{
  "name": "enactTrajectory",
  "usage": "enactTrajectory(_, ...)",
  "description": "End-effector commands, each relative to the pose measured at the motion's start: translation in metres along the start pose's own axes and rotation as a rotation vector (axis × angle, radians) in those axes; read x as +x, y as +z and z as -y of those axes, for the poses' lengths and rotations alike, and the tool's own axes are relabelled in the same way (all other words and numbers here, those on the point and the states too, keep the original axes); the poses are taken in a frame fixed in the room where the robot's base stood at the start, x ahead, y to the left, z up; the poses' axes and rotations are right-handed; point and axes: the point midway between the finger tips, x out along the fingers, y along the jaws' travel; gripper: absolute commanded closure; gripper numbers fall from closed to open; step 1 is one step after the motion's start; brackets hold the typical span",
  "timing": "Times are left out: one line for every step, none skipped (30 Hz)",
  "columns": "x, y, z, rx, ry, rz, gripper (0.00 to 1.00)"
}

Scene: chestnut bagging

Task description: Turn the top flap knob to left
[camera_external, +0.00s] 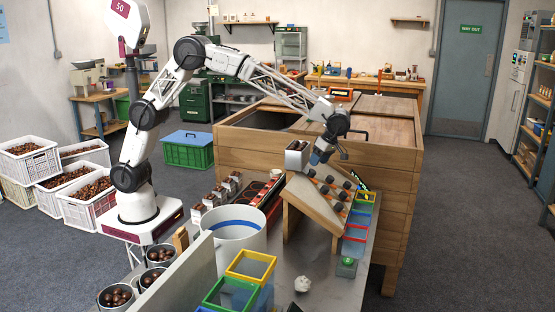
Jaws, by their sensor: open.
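A sloped wooden board (299,199) stands on the grey worktable, with several dark knobs (333,206) in rows down its face. The top flap knob is near the board's upper edge, by my gripper; I cannot make out which way it points. My gripper (317,160) is at the upper end of the board, pointing down and to the left. It looks empty and open. Its fingertips are small here, and I cannot tell whether they touch the knob.
A grey metal box (297,155) sits at the board's top left, close to my gripper. Coloured frames (357,232) line the board's right side. A white bucket (237,240) stands to the left. A large wooden bin (385,160) is behind.

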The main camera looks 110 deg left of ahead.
Motion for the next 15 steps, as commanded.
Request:
enactTrajectory(-0.006, 0.0, 0.0, 0.0, 0.001, 0.001, 0.39)
enactTrajectory(-0.01, 0.0, 0.0, 0.0, 0.0, 0.001, 0.39)
enactTrajectory(-0.013, 0.0, 0.0, 0.0, 0.0, 0.0, 0.39)
enactTrajectory(-0.016, 0.0, 0.0, 0.0, 0.0, 0.0, 0.39)
enactTrajectory(-0.018, 0.0, 0.0, 0.0, 0.0, 0.0, 0.39)
enactTrajectory(-0.02, 0.0, 0.0, 0.0, 0.0, 0.0, 0.39)
enactTrajectory(-0.022, 0.0, 0.0, 0.0, 0.0, 0.0, 0.39)
enactTrajectory(-0.023, 0.0, 0.0, 0.0, 0.0, 0.0, 0.39)
enactTrajectory(-0.024, 0.0, 0.0, 0.0, 0.0, 0.0, 0.39)
enactTrajectory(-0.025, 0.0, 0.0, 0.0, 0.0, 0.0, 0.39)
enactTrajectory(-0.025, 0.0, 0.0, 0.0, 0.0, 0.0, 0.39)
enactTrajectory(-0.026, 0.0, 0.0, 0.0, 0.0, 0.0, 0.39)
enactTrajectory(-0.026, 0.0, 0.0, 0.0, 0.0, -0.001, 0.39)
enactTrajectory(-0.026, 0.0, 0.0, 0.0, 0.0, -0.001, 0.39)
enactTrajectory(-0.025, 0.0, 0.0, 0.0, 0.0, -0.001, 0.39)
